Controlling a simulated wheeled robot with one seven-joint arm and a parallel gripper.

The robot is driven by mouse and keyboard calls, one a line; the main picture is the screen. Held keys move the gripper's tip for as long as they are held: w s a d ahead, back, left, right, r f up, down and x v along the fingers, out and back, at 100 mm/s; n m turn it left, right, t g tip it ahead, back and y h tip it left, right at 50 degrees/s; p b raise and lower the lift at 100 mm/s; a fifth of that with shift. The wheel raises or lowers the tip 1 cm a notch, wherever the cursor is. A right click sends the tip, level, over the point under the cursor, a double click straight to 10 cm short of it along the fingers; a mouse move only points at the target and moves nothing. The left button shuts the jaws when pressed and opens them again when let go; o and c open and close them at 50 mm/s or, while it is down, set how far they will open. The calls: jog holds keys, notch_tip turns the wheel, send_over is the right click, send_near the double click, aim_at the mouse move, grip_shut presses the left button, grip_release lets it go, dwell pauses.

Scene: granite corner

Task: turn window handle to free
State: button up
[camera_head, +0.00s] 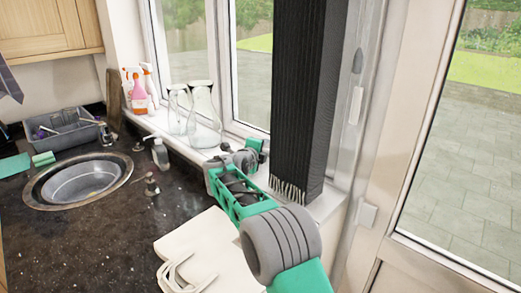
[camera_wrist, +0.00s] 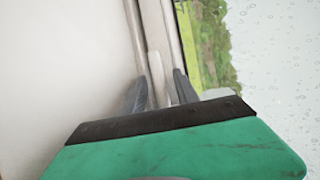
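In the wrist view, a pale upright bar, apparently the window handle (camera_wrist: 157,66), stands against the white window frame. The dark fingers of my gripper (camera_wrist: 160,95) are apart, one on each side of its lower part. I cannot tell whether either finger touches it. The bar's lower end is hidden behind the gripper body. In the head view my gripper (camera_head: 258,148) is at the window just above the sill, left of the dark hanging blind or cloth. The handle there is hidden by my arm or too small to tell.
Two glass bottles (camera_head: 203,117) stand on the sill left of my gripper, with spray bottles (camera_head: 139,92) farther left. The dark fringed cloth (camera_head: 297,90) hangs close on the right. A sink (camera_head: 82,181) and a pale bag (camera_head: 205,255) are on the dark worktop.

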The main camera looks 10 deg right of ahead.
jog(key=c, duration=0.7)
grip_shut()
jog(key=shift+a+r, duration=0.1)
dwell(0.4)
